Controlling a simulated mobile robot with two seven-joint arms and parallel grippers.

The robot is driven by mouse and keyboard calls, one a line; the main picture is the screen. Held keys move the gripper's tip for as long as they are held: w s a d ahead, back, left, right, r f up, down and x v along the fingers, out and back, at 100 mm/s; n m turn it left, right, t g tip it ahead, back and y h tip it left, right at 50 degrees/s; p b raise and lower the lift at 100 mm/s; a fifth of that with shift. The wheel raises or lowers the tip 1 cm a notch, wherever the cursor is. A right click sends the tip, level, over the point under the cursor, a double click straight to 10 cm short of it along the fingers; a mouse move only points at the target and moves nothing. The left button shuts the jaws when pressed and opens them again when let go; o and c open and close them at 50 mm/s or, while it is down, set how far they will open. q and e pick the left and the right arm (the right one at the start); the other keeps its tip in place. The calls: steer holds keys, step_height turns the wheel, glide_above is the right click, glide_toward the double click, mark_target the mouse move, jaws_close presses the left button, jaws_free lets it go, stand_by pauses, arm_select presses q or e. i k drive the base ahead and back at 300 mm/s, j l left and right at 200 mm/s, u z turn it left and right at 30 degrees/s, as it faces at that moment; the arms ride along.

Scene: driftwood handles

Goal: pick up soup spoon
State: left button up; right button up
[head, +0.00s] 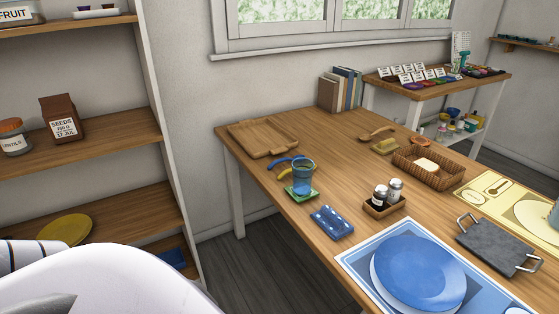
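A light wooden spoon-shaped utensil (378,133) lies near the back edge of the wooden table (318,142); I cannot tell for sure that it is the soup spoon. A clear blue cup (303,176) stands on a green coaster (301,194) at the table's left side. A curved blue piece (287,162) and a curved yellow piece (288,173) show at the cup's left; I cannot tell whether they are utensil handles. Neither of my grippers is in view.
A wooden tray (233,128) lies at the table's far left corner. A folded blue cloth (332,222), a shaker caddy (384,207), a blue plate (418,272), a grey slab with handles (500,245) and a wicker basket (428,175) take up much of the table. Shelves (112,137) stand left.

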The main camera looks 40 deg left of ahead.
mark_target(274, 163)
steer(key=j+z, duration=0.25)
steer(key=j, duration=1.3)
steer(key=i+j, duration=0.1)
steer(key=j, duration=0.25)
steer(key=i+j+z, duration=0.1)
steer(key=j, duration=0.3)
steer(key=i+j, duration=0.3)
